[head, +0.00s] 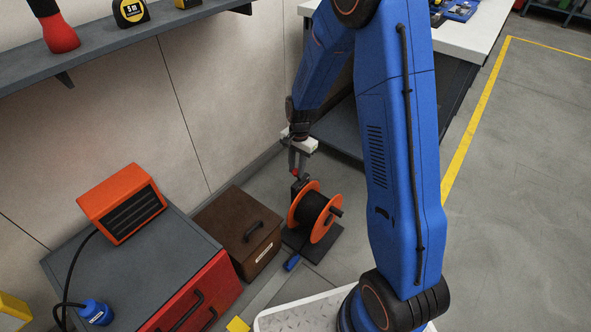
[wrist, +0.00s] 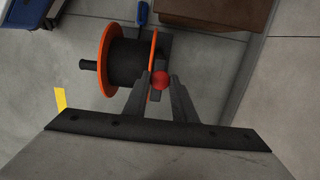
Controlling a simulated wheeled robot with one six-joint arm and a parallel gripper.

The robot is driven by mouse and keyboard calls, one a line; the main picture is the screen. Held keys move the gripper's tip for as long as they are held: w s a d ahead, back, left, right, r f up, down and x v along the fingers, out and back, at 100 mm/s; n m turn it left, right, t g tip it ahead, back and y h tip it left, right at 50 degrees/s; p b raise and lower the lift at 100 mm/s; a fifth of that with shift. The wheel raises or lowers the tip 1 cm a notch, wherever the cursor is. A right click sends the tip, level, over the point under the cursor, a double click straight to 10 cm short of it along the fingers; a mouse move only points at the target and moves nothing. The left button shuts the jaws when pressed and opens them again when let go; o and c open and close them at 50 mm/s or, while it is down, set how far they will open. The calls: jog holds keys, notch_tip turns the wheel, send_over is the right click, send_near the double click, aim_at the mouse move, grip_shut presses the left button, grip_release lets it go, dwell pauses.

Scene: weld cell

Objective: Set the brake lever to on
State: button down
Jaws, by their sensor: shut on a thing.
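The cable reel (head: 318,212) has orange flanges and a dark drum, and stands on a dark base on the floor. The brake lever's red knob (wrist: 160,81) is between the two fingers of my gripper (wrist: 161,77), beside the reel's orange flange in the wrist view. In the head view, my gripper (head: 298,172) reaches down at the reel's far side, with a bit of the red knob (head: 294,171) showing at its fingers. The gripper is shut on the knob. The lever's shaft is mostly hidden, and I cannot read any on or off mark.
A brown box with a handle (head: 240,236) stands left of the reel. A grey-topped red drawer cabinet (head: 185,262) bears an orange heater (head: 122,204). A blue piece (head: 292,262) lies by the reel's base. A white-topped workbench (head: 468,42) stands behind my arm. Open floor lies right.

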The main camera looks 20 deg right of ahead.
jog(key=w+d+g+y, duration=0.2)
jog(key=d+y, duration=0.1)
jog(key=shift+w+d+r+g+y, duration=0.1)
jog(key=shift+w+d+g+y, duration=0.15)
jog(key=shift+w+g+y, duration=0.05)
jog(key=shift+w+d+f+g+y, duration=0.25)
jog(key=shift+w+d+g+y, duration=0.3)
jog(key=shift+d+g+y, duration=0.35)
jog(key=shift+w+d+f+g+y, duration=0.5)
jog(key=shift+d+y, duration=0.1)
jog(key=shift+y, duration=0.4)
jog(key=c, duration=1.5)
grip_release()
jog(key=shift+o, duration=0.2)
jog(key=shift+r, duration=0.1)
jog(key=v, duration=1.7)
jog(key=shift+d, duration=0.2)
jog(key=shift+r, duration=0.1)
